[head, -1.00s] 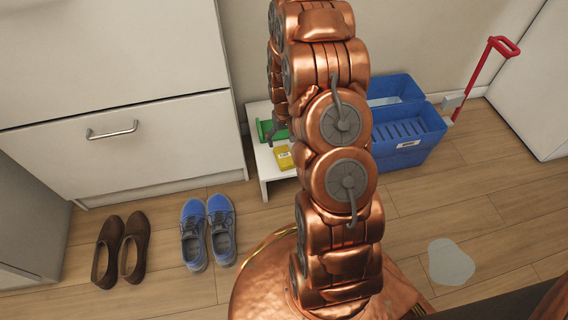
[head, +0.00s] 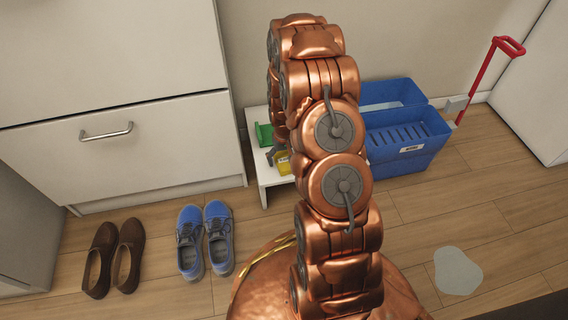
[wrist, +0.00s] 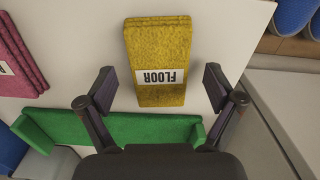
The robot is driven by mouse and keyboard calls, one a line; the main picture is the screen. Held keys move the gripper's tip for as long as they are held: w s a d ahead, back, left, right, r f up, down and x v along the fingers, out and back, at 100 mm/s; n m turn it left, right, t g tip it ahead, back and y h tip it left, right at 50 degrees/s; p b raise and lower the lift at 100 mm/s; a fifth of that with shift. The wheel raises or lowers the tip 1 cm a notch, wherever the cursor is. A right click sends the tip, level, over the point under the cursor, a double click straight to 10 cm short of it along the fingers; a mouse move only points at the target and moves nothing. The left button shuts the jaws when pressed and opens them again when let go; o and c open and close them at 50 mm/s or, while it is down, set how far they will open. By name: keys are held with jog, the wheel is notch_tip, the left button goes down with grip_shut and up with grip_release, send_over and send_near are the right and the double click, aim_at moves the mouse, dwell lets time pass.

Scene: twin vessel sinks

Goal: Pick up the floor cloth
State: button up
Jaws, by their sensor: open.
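The floor cloth (wrist: 156,40) is a folded yellow cloth with a white label reading FLOOR, upside down in the wrist view. It lies on a low white stand (head: 254,122). In the head view the cloth (head: 283,165) shows only partly beside my arm. My gripper (wrist: 158,84) is open, with one finger on each side of the cloth's near half in the picture. The fingers look apart from the cloth; their height above it is hard to tell. In the head view the gripper (head: 273,155) is small and partly hidden by my arm.
A green holder (wrist: 130,128) with raised ends lies close by, under the fingers in the wrist view. A folded pink cloth (wrist: 18,58) is at left. Blue shoes (head: 205,240), brown shoes (head: 114,256), a blue bucket (head: 405,145) and a puddle (head: 458,271) are on the floor.

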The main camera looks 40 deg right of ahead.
aim_at(284, 159)
jog(key=c, duration=1.1)
jog(key=shift+c, duration=0.2)
jog(key=shift+r, duration=0.1)
jog(key=shift+r+p, duration=0.45)
jog(key=shift+r, duration=0.15)
notch_tip(284, 159, up, 2)
jog(key=shift+r+p, duration=0.2)
jog(key=shift+p, duration=0.55)
jog(key=s+a+r+p, duration=0.1)
jog(key=s+a+p, duration=0.3)
jog(key=s, duration=1)
jog(key=shift+s+a, duration=0.4)
jog(key=shift+a, duration=0.7)
jog(key=shift+r, duration=0.1)
